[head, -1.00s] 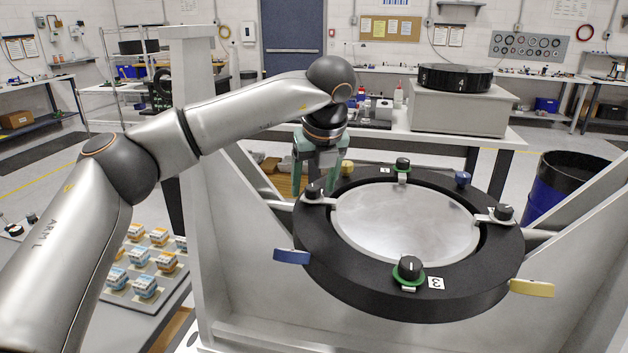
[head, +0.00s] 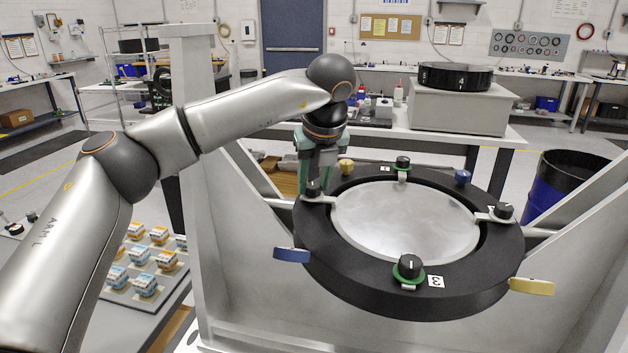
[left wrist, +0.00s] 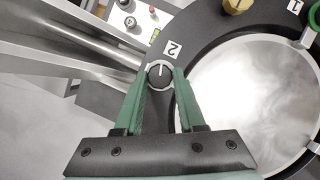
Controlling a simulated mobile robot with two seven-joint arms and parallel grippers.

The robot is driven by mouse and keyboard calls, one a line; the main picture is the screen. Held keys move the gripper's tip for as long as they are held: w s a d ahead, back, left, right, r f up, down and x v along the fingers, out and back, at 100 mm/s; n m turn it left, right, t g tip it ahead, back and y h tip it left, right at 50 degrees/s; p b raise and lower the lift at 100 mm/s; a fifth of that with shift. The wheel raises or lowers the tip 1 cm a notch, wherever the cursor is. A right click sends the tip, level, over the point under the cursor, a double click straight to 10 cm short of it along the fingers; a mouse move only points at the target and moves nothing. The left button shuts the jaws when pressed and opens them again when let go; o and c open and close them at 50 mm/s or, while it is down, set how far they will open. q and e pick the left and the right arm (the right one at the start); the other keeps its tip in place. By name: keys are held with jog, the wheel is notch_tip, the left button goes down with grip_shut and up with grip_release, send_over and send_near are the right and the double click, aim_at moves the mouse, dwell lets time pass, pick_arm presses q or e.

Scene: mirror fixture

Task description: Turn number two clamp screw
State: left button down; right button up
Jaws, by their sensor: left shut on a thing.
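The number two clamp screw (left wrist: 159,73) is a dark round knob with a white pointer line, on the black ring beside the "2" label (left wrist: 173,48). In the head view the same screw (head: 313,188) sits at the ring's left side, partly hidden by my gripper. My left gripper (left wrist: 159,80) is shut on this knob, one green finger on each side. In the head view my left gripper (head: 314,180) reaches down from above onto it. The black ring (head: 400,298) holds a round mirror (head: 405,220). My right gripper is not in view.
Other clamp screws sit at the front by the "3" label (head: 408,266), at the right (head: 503,211) and at the back (head: 402,162). Blue (head: 292,255) and yellow (head: 531,287) tabs stick out from the ring. A grey frame (head: 195,180) stands to the left.

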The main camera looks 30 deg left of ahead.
pick_arm(q)
jog(key=shift+m, duration=0.3)
